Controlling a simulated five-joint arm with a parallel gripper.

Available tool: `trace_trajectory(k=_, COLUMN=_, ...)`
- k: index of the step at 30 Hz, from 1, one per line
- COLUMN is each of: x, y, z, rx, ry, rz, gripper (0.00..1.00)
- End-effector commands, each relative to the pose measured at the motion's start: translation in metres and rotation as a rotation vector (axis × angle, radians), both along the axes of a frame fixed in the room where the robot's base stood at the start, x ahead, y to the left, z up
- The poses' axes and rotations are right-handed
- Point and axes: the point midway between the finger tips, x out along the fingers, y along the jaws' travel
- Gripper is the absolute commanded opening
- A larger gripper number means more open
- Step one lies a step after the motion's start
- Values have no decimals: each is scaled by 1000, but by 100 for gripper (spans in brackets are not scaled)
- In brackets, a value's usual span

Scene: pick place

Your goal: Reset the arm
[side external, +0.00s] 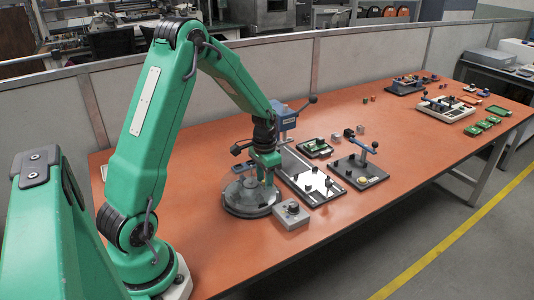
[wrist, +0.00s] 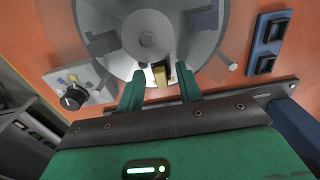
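My green arm reaches over the orange table (side external: 215,262), and my gripper (side external: 266,182) points down at a grey round fixture (side external: 245,205). In the wrist view, my gripper (wrist: 160,82) shows two green fingers spread apart. A small brass-coloured piece (wrist: 160,75) lies between the fingers, with a gap on both sides. The grey round fixture also shows in the wrist view (wrist: 115,55), with a round knob at its middle. Whether the fingertips touch the fixture cannot be told.
A grey box with a black knob (side external: 291,213) stands close by the fixture. A white-and-black plate fixture (side external: 308,182) and a blue-handled clamp (side external: 358,172) stand to the right. Several green trays (side external: 482,126) lie far right. A low grey partition (side external: 350,55) runs behind the table.

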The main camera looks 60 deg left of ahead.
Motion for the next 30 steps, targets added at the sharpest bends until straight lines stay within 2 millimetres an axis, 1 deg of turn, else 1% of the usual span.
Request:
trace_trajectory(k=5, x=0, y=0, z=0, rx=0, ry=0, rz=0, gripper=36)
trace_trajectory(k=6, x=0, y=0, z=0, rx=0, ry=0, rz=0, gripper=34)
trace_trajectory(k=8, x=0, y=0, z=0, rx=0, ry=0, rz=0, gripper=23)
trace_trajectory(k=9, x=0, y=0, z=0, rx=0, ry=0, rz=0, gripper=20)
trace_trajectory(k=20, x=0, y=0, z=2, rx=0, ry=-1, rz=0, gripper=20)
trace_trajectory(k=30, x=1, y=0, z=17, rx=1, ry=-2, rz=0, gripper=20)
